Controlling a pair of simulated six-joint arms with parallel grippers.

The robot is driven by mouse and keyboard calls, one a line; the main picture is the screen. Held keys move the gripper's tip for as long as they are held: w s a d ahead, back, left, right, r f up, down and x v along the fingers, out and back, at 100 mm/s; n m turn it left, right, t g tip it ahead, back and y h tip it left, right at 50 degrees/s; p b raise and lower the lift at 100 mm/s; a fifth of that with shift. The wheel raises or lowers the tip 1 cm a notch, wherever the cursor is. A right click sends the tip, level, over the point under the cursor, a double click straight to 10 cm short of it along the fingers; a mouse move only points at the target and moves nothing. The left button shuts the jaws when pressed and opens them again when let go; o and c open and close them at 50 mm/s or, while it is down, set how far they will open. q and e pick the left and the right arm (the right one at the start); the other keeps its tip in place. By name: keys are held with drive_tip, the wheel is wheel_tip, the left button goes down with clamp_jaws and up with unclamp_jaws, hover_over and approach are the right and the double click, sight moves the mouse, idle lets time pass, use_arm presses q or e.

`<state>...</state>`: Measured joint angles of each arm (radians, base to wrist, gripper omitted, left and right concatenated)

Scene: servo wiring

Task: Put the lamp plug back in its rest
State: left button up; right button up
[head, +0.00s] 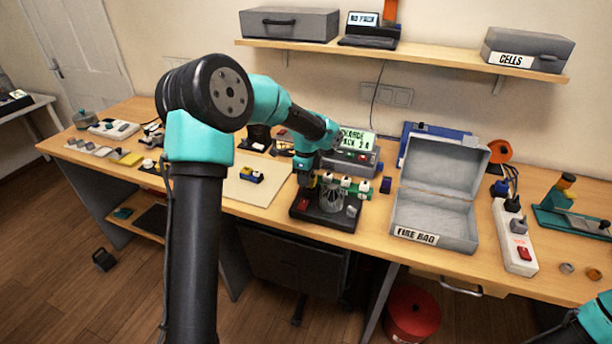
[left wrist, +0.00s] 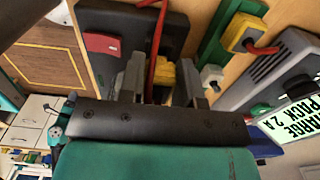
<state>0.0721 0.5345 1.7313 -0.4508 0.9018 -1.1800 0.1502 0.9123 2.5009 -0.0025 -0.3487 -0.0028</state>
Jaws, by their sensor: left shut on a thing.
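My left gripper (head: 309,181) points down over the left back part of a black base (head: 322,217). In the left wrist view its jaws (left wrist: 160,82) are shut on a yellow plug, the lamp plug (left wrist: 164,74), with a red lead (left wrist: 158,35) running up from it. The jaws hide part of the plug. The black base has a red switch (head: 303,204) and a wire-caged lamp (head: 331,200). I cannot make out the plug's rest, or whether the plug touches anything below. My right gripper is not in view.
A green rail with white connectors (head: 346,184) stands just behind the base. Behind it is the grey charger (head: 352,158) with a lit display. An open grey fire bag box (head: 432,215) is to the right. A pale mat (head: 254,187) lies to the left.

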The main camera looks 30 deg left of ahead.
use_arm(q)
drive_tip(key=shift+f, duration=0.95)
drive_tip(key=o, duration=1)
wheel_tip(320, 180, up, 17)
drive_tip(key=shift+r, duration=0.2)
drive_tip(key=shift+f, duration=0.1)
idle(0.8)
